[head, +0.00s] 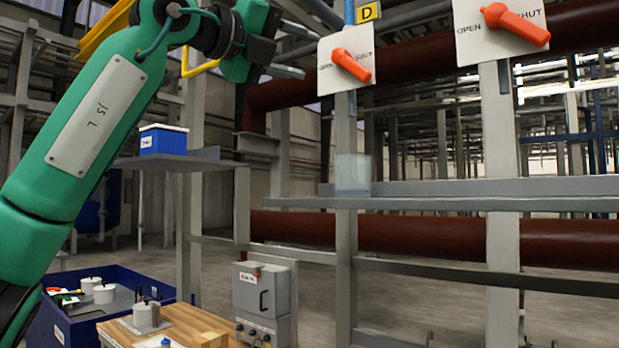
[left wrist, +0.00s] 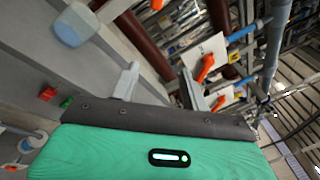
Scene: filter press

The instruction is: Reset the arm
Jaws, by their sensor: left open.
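My green left arm comes in from the left in the head view and reaches to the top. Its gripper (head: 300,45) is at the upper middle, near an orange valve handle (head: 351,64) on a white plate. In the left wrist view my left gripper (left wrist: 160,76) has its two grey fingers apart with nothing between them. The orange handles also show beyond the fingers, one of them at the right finger (left wrist: 205,67). My right gripper is in neither view.
A second orange handle (head: 515,24) is at the upper right. A clear beaker (head: 352,175) stands at a grey rail. A blue-white box (head: 163,139) sits on a shelf. Below are a blue bin (head: 128,280), a wooden bench (head: 195,322) and a grey control box (head: 265,303).

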